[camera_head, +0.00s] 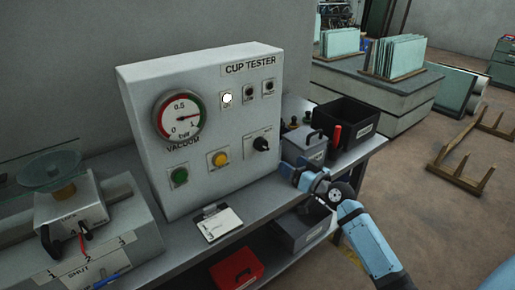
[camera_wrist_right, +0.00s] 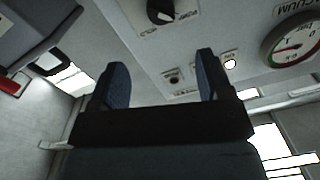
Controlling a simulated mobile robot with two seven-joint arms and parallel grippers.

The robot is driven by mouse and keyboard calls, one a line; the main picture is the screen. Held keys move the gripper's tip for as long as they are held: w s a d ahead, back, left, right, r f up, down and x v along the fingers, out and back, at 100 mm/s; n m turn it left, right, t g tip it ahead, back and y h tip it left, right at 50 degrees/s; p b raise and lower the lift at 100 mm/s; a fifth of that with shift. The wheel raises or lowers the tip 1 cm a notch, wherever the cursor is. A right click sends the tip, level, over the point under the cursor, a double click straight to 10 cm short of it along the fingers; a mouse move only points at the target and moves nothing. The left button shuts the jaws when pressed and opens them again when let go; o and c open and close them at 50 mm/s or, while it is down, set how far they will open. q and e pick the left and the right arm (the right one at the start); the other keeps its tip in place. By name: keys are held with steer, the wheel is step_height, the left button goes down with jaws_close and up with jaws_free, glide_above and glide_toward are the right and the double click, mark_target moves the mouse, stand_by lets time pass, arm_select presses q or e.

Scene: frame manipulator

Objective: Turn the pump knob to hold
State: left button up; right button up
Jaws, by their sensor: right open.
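The black pump knob (camera_head: 261,143) is at the lower right of the grey cup tester panel (camera_head: 215,125). In the right wrist view the knob (camera_wrist_right: 160,10) shows at the top edge, partly cut off, with small labels around it too small to read surely. My right gripper (camera_head: 290,170) is in front of the panel, below and right of the knob, apart from it. In the wrist view its two blue-padded fingers (camera_wrist_right: 162,65) are spread with nothing between them. My left gripper is not in view.
The panel carries a vacuum gauge (camera_head: 180,115), a lit white lamp (camera_head: 227,99), two dark lamps, a green button (camera_head: 179,177) and a yellow button (camera_head: 219,159). A clipboard (camera_head: 218,223) lies before it. Grey and black bins (camera_head: 350,122) stand right, close to my right arm.

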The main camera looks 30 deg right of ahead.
mark_target(266, 147)
steer(key=w, duration=0.4)
steer(key=w+a+p, duration=0.1)
steer(key=w, duration=0.8)
steer(key=shift+a, duration=0.35)
steer(key=c, duration=0.9)
